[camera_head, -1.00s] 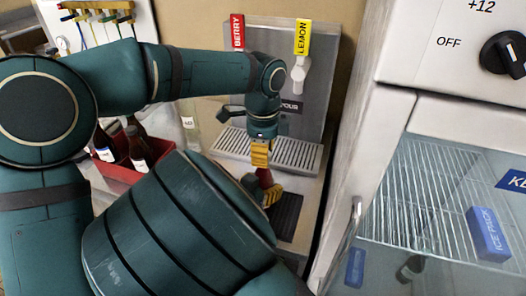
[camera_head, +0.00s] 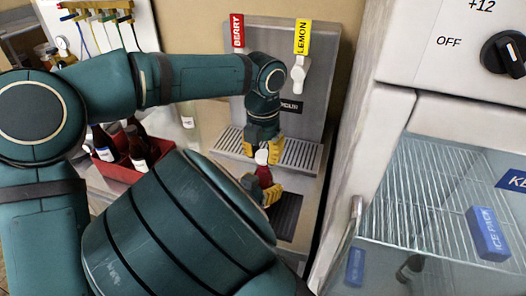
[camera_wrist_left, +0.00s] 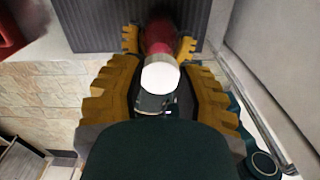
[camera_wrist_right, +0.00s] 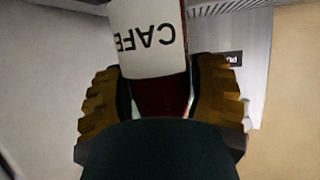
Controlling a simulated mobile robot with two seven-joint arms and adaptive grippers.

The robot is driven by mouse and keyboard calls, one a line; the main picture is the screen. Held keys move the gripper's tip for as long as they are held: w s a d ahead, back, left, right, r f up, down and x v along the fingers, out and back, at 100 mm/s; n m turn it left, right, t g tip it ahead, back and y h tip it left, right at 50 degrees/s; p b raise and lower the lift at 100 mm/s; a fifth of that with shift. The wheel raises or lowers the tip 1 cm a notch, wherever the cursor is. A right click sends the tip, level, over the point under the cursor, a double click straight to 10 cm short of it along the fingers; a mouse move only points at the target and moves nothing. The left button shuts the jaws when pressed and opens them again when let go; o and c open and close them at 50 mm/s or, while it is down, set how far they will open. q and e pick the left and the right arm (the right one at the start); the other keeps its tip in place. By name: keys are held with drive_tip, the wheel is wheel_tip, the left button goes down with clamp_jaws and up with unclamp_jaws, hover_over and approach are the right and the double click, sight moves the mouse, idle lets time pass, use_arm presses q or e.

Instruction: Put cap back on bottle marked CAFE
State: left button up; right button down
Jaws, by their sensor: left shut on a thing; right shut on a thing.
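The dark red bottle (camera_head: 264,177) stands about upright over the dispenser's front. Its white label reading CAFE (camera_wrist_right: 148,40) shows upside down in the right wrist view. My right gripper (camera_head: 263,191) is shut on the bottle from below left; its yellow fingers flank it in the right wrist view (camera_wrist_right: 160,100). A white cap (camera_wrist_left: 160,75) shows directly over the bottle's top in the left wrist view, also in the head view (camera_head: 261,157). My left gripper (camera_head: 262,147) is above, its fingers on either side of the cap. Whether the cap is seated is unclear.
The dispenser has red BERRY (camera_head: 237,31) and yellow LEMON (camera_head: 302,37) taps over a drip grate (camera_head: 300,155). A red crate (camera_head: 118,172) of bottles stands left. The glass-doored fridge (camera_head: 395,110) closes off the right side. My arms cover the front.

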use_arm(q)
drive_tip(key=o, duration=0.7)
drive_tip(key=shift+o, duration=0.2)
wheel_tip(320, 180, up, 12)
use_arm(e)
unclamp_jaws()
drive_tip(key=v, duration=1.2)
drive_tip(key=shift+a, duration=0.1)
